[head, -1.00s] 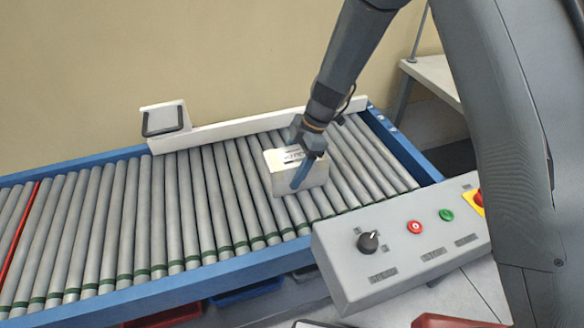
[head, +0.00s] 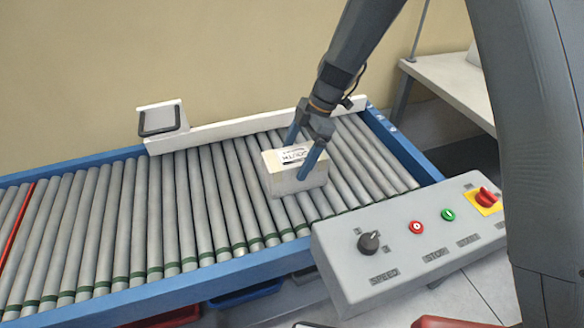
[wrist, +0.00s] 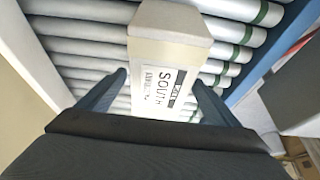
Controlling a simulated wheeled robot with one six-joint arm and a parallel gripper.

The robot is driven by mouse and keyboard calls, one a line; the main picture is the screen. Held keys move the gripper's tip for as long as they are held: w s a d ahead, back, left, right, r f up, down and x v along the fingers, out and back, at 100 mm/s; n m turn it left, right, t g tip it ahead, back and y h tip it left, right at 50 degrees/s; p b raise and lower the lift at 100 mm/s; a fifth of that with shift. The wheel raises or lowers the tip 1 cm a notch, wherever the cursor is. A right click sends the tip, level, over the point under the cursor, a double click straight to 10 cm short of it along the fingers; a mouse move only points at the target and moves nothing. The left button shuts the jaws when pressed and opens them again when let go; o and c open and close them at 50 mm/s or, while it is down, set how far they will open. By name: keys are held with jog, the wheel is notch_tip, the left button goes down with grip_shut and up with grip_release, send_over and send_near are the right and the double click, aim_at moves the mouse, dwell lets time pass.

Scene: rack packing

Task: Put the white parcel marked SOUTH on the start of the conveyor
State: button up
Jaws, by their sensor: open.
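The white parcel (head: 296,176) rests on the grey rollers of the conveyor (head: 208,264), toward its right end. In the wrist view the parcel (wrist: 165,22) shows a label reading SOUTH. My gripper (head: 302,160) is open, with one blue finger on either side of the parcel's label end. In the wrist view the fingers (wrist: 160,78) stand apart with gaps between them and the parcel. The parcel's underside is hidden.
A grey control box (head: 400,250) with a dial and buttons stands at the conveyor's front right. A scanner-like frame (head: 162,119) is on the back rail. A red line (head: 22,230) crosses the rollers at far left. Rollers left of the parcel are clear.

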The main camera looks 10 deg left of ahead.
jog(key=b+v, duration=0.1)
jog(key=v, duration=0.6)
jog(key=shift+w+r, duration=0.1)
jog(key=shift+r, duration=0.05)
jog(key=shift+r, duration=0.1)
